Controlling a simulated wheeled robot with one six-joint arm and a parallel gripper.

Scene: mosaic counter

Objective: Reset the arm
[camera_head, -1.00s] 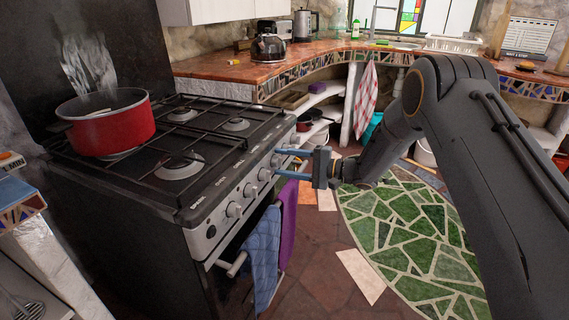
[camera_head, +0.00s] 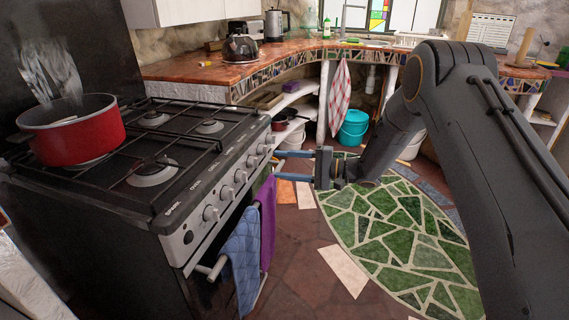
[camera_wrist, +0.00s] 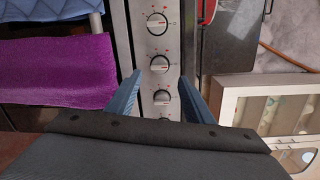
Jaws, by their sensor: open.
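My gripper (camera_head: 292,168) is open and empty in the head view, in front of the right end of the stove's control panel. Its two blue fingers point left toward the stove. My dark arm reaches in from the right. In the wrist view my gripper (camera_wrist: 160,95) shows its two fingers spread apart, with a stove knob (camera_wrist: 162,97) visible between them. I cannot tell whether the fingers touch the panel.
A curved counter (camera_head: 215,72) runs behind. The green mosaic floor (camera_head: 400,235) is clear.

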